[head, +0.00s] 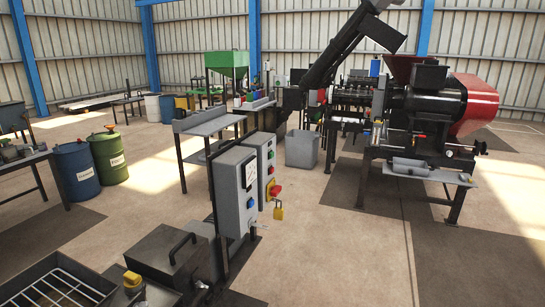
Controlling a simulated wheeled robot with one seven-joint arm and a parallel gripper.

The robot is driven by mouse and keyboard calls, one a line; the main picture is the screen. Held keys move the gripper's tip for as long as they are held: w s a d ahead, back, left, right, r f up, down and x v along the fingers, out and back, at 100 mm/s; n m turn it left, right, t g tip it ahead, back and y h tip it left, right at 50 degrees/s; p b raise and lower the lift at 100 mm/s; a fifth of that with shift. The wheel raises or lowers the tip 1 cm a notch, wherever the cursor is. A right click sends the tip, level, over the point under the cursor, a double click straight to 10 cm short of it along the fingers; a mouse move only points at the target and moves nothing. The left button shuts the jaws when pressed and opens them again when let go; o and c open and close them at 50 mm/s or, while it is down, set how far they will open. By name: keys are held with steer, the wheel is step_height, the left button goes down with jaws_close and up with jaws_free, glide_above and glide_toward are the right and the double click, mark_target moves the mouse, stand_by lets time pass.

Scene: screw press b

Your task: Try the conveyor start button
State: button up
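Two grey control boxes stand on a post at the centre. The nearer control box (229,205) has a meter-like panel and a blue button (250,203). The control box behind it (262,158) has a small green button (270,154), other small controls and a red knob (275,190) on yellow. A yellow padlock (278,213) hangs below that knob. I cannot read the labels, so I cannot tell which is the conveyor start button. A dark inclined chute (340,48), which looks like the conveyor, rises toward the press. My gripper is not in view.
The screw press (425,105), with a red hopper, stands on a dark frame at right. A grey bin (301,149) and a metal table (212,121) stand behind the boxes. Blue (76,172) and green (109,158) drums are at left. Floor at right front is clear.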

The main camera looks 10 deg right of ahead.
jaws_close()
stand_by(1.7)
